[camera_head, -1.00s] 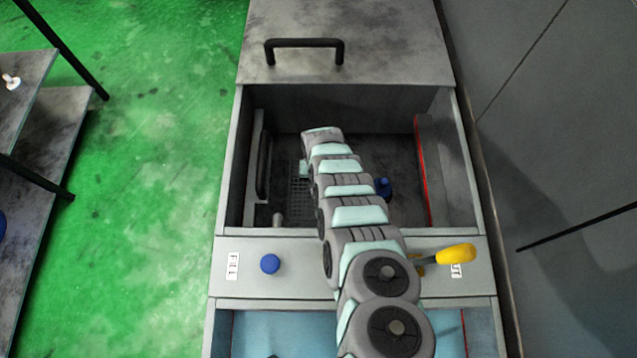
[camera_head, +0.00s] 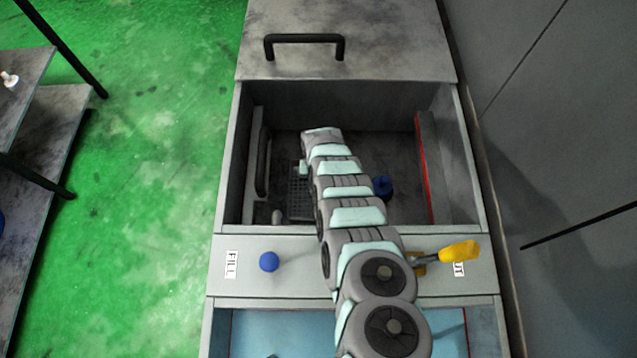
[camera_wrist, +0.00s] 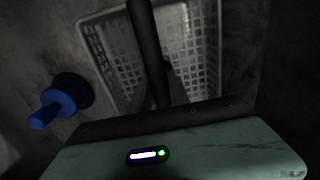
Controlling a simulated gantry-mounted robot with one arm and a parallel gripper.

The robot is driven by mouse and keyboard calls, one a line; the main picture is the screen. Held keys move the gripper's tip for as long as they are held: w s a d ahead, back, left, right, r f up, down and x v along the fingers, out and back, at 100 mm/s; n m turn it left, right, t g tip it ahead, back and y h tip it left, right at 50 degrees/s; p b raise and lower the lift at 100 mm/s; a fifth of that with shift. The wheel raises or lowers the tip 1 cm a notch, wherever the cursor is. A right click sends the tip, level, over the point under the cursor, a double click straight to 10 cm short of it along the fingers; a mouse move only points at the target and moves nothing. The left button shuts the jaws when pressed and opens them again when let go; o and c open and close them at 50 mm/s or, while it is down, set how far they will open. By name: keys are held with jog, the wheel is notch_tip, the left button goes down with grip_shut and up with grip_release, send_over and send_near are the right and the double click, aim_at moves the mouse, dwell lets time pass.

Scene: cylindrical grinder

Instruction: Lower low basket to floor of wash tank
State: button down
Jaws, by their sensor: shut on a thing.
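The low basket (camera_wrist: 200,45) is a pale lattice tray, seen from above in the wrist view. A dark handle bar (camera_wrist: 143,35) rises across its middle. My gripper (camera_wrist: 170,85) is shut on this bar, though the grip itself is dim. In the head view a gridded part of the basket (camera_head: 298,192) shows left of my arm, inside the wash tank (camera_head: 232,160). My arm hides the gripper and most of the basket there. I cannot tell whether the basket touches the tank floor (camera_head: 405,205).
A blue plug-like part (camera_head: 382,187) stands on the tank floor right of my arm; it also shows in the wrist view (camera_wrist: 62,98). A red-edged panel (camera_head: 424,170) lines the right side. The front ledge carries a blue knob (camera_head: 269,262) and yellow lever (camera_head: 460,251).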

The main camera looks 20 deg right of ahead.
jog(key=shift+f, duration=0.35)
jog(key=c, duration=1.1)
grip_release()
jog(key=shift+c, duration=0.2)
jog(key=shift+r, duration=0.1)
notch_tip(320, 180, up, 3)
jog(key=shift+w+r+p, duration=0.1)
jog(key=shift+r+p, duration=0.05)
jog(key=shift+p, duration=0.75)
notch_tip(320, 180, up, 7)
jog(key=shift+r+p, duration=0.1)
jog(key=shift+p, duration=0.45)
jog(key=shift+r, duration=0.1)
jog(key=shift+w, duration=0.1)
